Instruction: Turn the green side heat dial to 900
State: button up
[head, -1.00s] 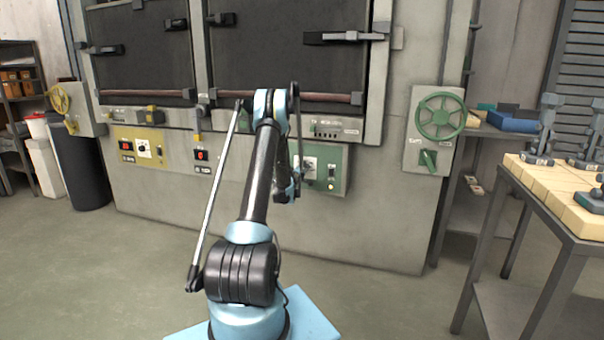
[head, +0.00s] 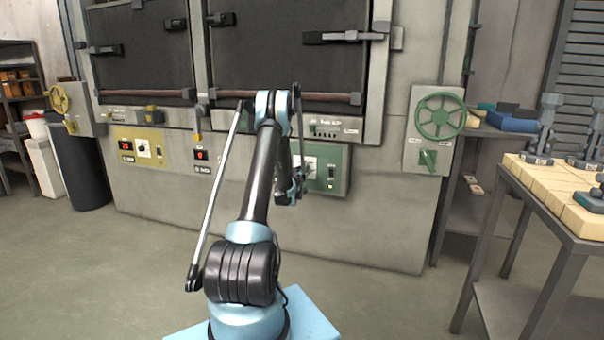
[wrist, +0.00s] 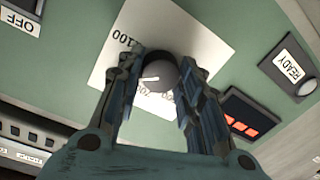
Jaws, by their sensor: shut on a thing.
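The green side control panel (head: 338,172) sits on the furnace front below the right door. In the wrist view its heat dial (wrist: 157,75) is a dark round knob with a white pointer line, on a white scale plate (wrist: 185,30). "1100" and part of "700" can be read; other marks are hidden by my fingers. My gripper (wrist: 160,85) is shut on the dial, one finger on each side. The pointer is toward the lower left of the knob in the wrist view. In the head view my arm hides most of the dial.
A red-lit display (wrist: 247,115) and a READY lamp (wrist: 307,89) lie right of the dial in the wrist view. A yellow panel (head: 140,150) is on the left. A green handwheel (head: 440,116) and a table (head: 560,215) with blocks stand at right.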

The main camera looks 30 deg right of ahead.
jog(key=shift+w+a, duration=0.1)
dwell(0.4)
jog(key=o, duration=1.1)
jog(key=shift+f, duration=0.1)
jog(key=v, duration=1.2)
